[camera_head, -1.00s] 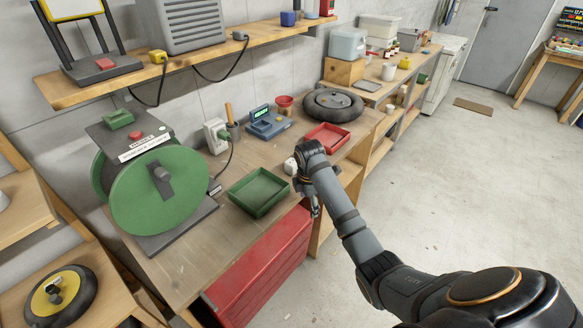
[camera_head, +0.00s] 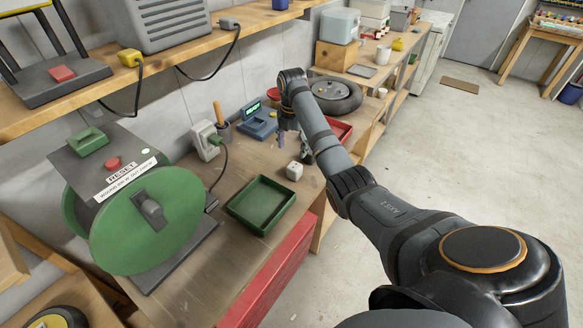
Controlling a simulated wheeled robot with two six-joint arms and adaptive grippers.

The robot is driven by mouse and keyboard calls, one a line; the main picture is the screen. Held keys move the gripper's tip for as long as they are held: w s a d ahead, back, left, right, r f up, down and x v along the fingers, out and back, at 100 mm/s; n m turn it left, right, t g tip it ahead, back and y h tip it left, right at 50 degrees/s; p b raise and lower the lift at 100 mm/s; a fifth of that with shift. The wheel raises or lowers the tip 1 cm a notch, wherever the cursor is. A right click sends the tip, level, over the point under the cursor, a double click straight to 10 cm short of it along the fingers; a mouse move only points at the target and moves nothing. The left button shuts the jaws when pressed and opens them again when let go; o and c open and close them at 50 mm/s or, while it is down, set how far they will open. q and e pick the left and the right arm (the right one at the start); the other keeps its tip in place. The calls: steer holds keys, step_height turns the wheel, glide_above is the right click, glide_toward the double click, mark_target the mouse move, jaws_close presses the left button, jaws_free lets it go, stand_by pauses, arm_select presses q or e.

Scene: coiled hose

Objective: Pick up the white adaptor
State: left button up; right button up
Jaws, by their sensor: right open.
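My right gripper (camera_head: 294,147) is open above the bench, slightly farther back than the adaptor in the head view. Its fingers point down and look apart from the adaptor, with nothing seen between them. My forearm partly hides the gripper and the red tray behind. My left gripper is not in view.
The green tray (camera_head: 238,208) lies in front of the adaptor. Bare wood surrounds the adaptor.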

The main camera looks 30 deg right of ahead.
mark_target(294, 166)
steer(key=f, duration=0.2)
steer(key=shift+s+f, duration=0.3)
steer(key=shift+f, duration=0.1)
steer(key=shift+w+f+p, duration=0.3)
steer(key=shift+w+f, duration=0.1)
steer(key=shift+f, duration=0.35)
steer(key=shift+s+d+f+p, duration=0.2)
steer(key=shift+s+f+p, duration=0.05)
steer(key=shift+f+p, duration=0.35)
steer(key=f, duration=0.3)
steer(key=shift+s+d+f+p, duration=0.15)
steer(key=shift+d+f+p, duration=0.05)
steer(key=shift+f+p, duration=0.1)
steer(key=shift+f, duration=0.2)
steer(key=shift+r, duration=0.1)
steer(key=c, duration=0.5)
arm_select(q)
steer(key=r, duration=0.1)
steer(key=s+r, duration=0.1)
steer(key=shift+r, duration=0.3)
arm_select(e)
steer(key=c, duration=0.7)
